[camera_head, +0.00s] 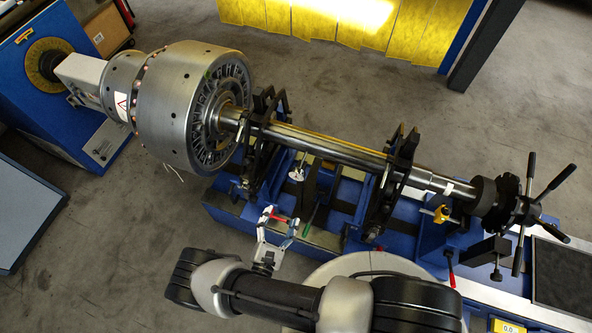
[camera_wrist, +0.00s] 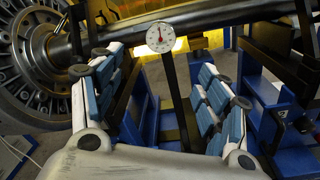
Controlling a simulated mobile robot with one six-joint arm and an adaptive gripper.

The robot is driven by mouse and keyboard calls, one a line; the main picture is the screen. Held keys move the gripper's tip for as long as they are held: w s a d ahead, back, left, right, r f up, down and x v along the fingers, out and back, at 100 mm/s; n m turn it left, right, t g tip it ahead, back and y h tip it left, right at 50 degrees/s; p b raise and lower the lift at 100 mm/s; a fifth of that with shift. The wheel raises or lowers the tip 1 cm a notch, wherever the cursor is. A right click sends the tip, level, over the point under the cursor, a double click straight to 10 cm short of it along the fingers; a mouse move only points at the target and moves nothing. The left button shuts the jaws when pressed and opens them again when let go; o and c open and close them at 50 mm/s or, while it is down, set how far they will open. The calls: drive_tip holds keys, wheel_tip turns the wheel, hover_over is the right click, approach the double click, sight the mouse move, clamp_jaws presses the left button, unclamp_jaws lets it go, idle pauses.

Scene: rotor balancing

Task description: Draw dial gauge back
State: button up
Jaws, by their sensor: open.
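The dial gauge (camera_wrist: 161,37) has a round white face and a dark post. In the wrist view it stands upright below the steel shaft (camera_wrist: 215,27), between and beyond my fingertips. Its face also shows small in the head view (camera_head: 296,174), under the shaft near the left support. I cannot tell whether its tip touches the shaft. My gripper (camera_wrist: 165,85) is open, with blue pads on both fingers and nothing between them that it grips. In the head view my gripper (camera_head: 276,232) is in front of the gauge, at the blue bed's near edge.
The large rotor drum (camera_head: 185,105) is at the left end of the shaft. Black supports (camera_head: 262,140) (camera_head: 393,180) flank the gauge area. A handwheel (camera_head: 525,205) is at right. A red-handled lever (camera_head: 450,270) and green-handled tool (camera_head: 309,220) are near the bed.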

sight(296, 177)
drive_tip(key=b+x, duration=0.1)
drive_tip(key=x, duration=1.5)
drive_tip(key=shift+w+d+b, duration=0.25)
drive_tip(key=shift+w+b, duration=0.1)
drive_tip(key=shift+c, duration=0.4)
